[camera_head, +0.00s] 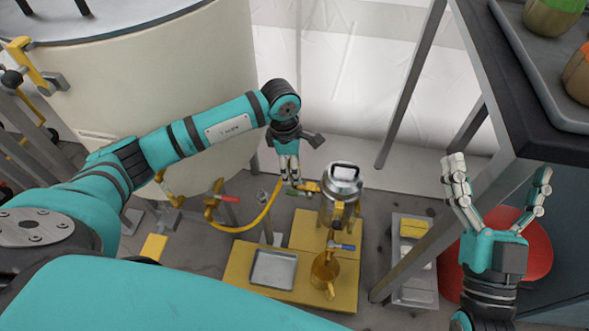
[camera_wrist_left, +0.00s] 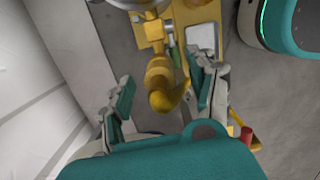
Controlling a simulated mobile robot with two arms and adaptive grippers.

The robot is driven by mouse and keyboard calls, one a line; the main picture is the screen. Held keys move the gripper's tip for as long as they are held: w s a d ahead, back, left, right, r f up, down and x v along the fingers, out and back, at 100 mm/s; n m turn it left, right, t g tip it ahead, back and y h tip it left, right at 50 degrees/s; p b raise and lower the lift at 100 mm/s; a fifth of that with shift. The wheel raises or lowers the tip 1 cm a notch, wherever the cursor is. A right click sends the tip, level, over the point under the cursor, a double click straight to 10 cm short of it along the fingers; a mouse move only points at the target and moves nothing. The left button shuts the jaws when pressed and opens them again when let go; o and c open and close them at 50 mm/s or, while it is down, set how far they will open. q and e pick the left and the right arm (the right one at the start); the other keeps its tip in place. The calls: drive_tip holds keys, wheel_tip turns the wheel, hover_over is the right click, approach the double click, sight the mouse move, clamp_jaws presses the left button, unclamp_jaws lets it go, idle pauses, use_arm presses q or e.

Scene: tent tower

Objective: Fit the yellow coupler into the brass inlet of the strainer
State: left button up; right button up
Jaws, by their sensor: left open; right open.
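The steel strainer (camera_head: 340,188) stands on a yellow base, its brass inlet (camera_head: 309,187) pointing left. A yellow hose (camera_head: 262,218) curves up to the inlet side. In the left wrist view the yellow coupler (camera_wrist_left: 159,74) is in line with the brass inlet (camera_wrist_left: 153,32), beside a green lever (camera_wrist_left: 177,52). I cannot tell how far in the coupler sits. My left gripper (camera_head: 290,180) is open, its fingers apart on either side of the coupler; in the head view they hide it. My right gripper (camera_head: 498,172) is open and empty at the right.
A large cream tank (camera_head: 170,90) stands at the left. A dark table (camera_head: 540,130) and a red round object (camera_head: 535,255) are by my right gripper.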

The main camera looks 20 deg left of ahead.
use_arm(q)
drive_tip(key=shift+s+a+r, duration=0.1)
drive_tip(key=shift+a+r, duration=0.1)
drive_tip(key=shift+r, duration=1.1)
drive_tip(key=shift+a+r, duration=0.15)
drive_tip(key=shift+r, duration=1.1)
